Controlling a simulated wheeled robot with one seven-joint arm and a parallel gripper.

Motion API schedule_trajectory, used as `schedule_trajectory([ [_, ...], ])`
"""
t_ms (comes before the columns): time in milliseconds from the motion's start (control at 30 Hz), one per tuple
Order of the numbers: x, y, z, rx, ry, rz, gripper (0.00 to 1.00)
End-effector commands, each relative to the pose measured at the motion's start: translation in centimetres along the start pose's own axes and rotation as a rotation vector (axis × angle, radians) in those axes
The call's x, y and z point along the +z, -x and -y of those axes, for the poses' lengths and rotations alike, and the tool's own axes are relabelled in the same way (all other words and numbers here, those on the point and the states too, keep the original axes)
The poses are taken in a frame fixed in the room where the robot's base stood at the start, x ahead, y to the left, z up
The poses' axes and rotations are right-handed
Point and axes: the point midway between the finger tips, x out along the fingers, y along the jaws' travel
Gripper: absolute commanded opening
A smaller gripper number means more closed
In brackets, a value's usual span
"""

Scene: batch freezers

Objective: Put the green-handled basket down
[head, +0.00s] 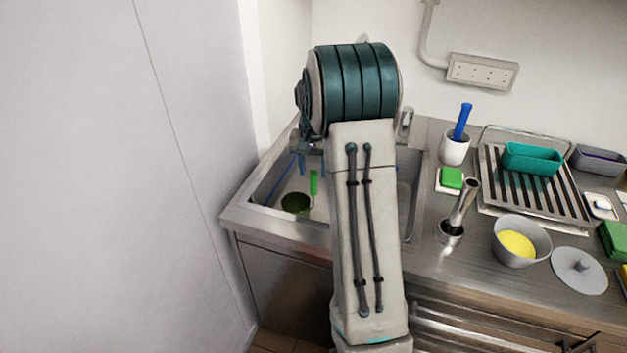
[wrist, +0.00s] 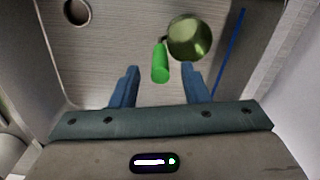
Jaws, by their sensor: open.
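The gap between the fingers and the handle is hard to judge. In the head view my arm hides much of the sink, and the fingers show only in small part.
The metal sink (head: 258,216) has raised walls around the basket. A drain hole (wrist: 77,11) shows in the wrist view. On the counter to the right are a grey bowl (head: 518,254), a metal tool (head: 462,207), a white cup (head: 455,149) and a slatted rack (head: 525,196).

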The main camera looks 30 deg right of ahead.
Motion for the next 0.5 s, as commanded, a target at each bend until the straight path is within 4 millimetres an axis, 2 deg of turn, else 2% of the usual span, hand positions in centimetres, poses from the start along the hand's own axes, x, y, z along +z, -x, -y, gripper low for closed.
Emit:
schedule_trajectory([
  [33, 0.0, 1.2, 0.0, -0.002, 0.001, -0.004, 0.41],
  [200, 0.0, 4.4, 0.0, -0.001, 0.001, -0.002, 0.41],
  [367, 0.0, 6.2, 0.0, 0.000, 0.000, -0.001, 0.41],
  [500, 0.9, 7.2, 0.2, -0.003, 0.017, -0.006, 0.41],
])
